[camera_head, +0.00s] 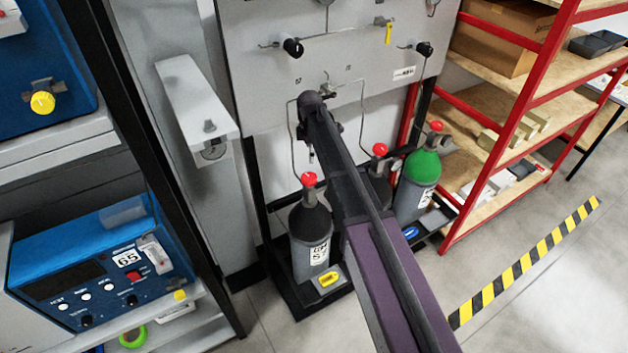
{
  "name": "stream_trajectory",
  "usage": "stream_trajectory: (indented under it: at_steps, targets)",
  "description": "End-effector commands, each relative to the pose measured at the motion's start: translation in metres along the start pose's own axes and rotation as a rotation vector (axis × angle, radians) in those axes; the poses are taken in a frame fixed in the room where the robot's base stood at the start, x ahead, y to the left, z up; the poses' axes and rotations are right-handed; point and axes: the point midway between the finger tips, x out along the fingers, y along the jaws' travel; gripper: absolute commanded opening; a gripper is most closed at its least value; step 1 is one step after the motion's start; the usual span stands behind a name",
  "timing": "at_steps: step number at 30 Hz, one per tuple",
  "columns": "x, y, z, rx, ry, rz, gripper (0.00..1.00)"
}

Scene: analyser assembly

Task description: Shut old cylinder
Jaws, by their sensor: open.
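Three gas cylinders stand in a low rack under a grey panel. The left cylinder (310,235) is grey with a dark shoulder, a white label and a red valve knob (309,180). The middle cylinder (378,188) is mostly hidden behind my arm; its red knob (379,150) shows. The right cylinder (418,185) has a green shoulder and a red knob (436,126). I cannot tell which one is the old cylinder. My arm reaches from the bottom edge up to the panel's lower edge; my gripper is hidden beyond it.
The grey panel (250,60) carries black knobs, a yellow-handled valve (388,32) and thin tubes running down. A red-framed shelf (520,110) stands at right, blue instruments (100,262) at left. Open floor lies at lower right beside a yellow-black stripe (525,262).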

Motion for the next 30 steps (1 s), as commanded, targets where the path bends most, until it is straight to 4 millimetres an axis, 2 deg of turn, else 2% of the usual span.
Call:
stream_trajectory:
  at_steps: [1, 30]
  targets:
    - [0.008, 0.000, 0.000, 0.000, 0.000, 0.000, 1.00]
    - [0.083, 0.000, -0.001, -0.001, 0.000, 0.000, 1.00]
